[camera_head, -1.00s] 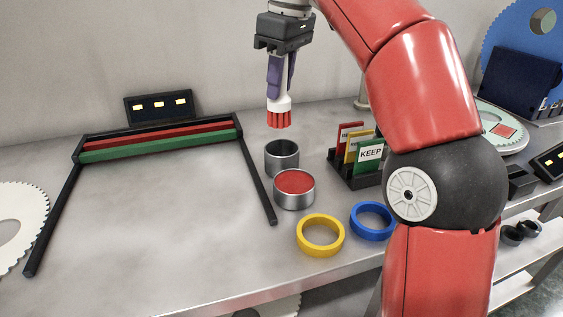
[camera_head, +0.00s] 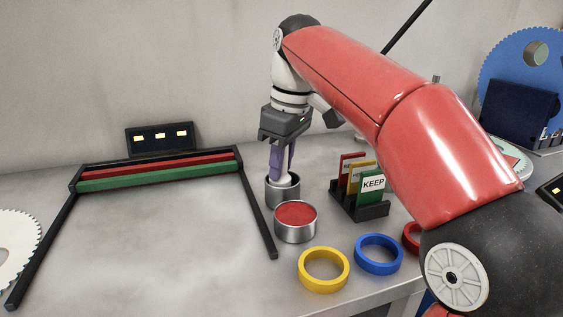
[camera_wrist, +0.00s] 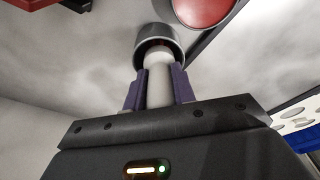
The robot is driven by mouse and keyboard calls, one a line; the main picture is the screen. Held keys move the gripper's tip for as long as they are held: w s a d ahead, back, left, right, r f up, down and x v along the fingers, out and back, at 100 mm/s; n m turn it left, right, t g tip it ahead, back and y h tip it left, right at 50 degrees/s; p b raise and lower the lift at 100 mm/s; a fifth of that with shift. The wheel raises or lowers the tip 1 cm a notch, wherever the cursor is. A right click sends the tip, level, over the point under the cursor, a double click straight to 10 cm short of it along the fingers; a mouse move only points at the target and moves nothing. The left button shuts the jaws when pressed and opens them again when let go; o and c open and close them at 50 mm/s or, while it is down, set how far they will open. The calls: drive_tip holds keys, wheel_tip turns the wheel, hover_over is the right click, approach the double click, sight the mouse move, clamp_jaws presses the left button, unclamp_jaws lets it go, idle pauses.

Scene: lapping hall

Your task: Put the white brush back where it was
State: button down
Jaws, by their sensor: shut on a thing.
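The white brush (camera_wrist: 159,84) is upright between the purple fingers of my gripper (camera_wrist: 158,88). In the head view only a bit of the brush (camera_head: 287,181) shows, and its red bristles are hidden inside the open grey metal cup (camera_head: 282,194). The cup also shows in the wrist view (camera_wrist: 158,36), around the brush's lower end. My gripper (camera_head: 284,168) is shut on the brush and points down, with its fingertips at the cup's rim. I cannot tell whether the bristles touch the cup's bottom.
A metal tin with a red top (camera_head: 295,222) stands close in front of the cup. A yellow ring (camera_head: 323,285) and a blue ring (camera_head: 378,269) lie nearer the bench edge. A card rack (camera_head: 372,211) stands to the right, a black frame (camera_head: 259,205) to the left.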

drive_tip(key=c, duration=1.1)
unclamp_jaws()
drive_tip(key=shift+c, duration=0.2)
drive_tip(key=shift+f+b, duration=0.25)
drive_tip(key=shift+b, duration=0.1)
drive_tip(key=r+p, duration=0.1)
drive_tip(key=r, duration=0.4)
drive_tip(key=s+r+p, duration=0.1)
drive_tip(key=r, duration=0.1)
drive_tip(key=shift+d+r+p, duration=0.2)
drive_tip(key=shift+d+p, duration=0.05)
drive_tip(key=shift+p, duration=0.1)
drive_tip(key=shift+r, duration=0.25)
drive_tip(key=shift+d, duration=0.1)
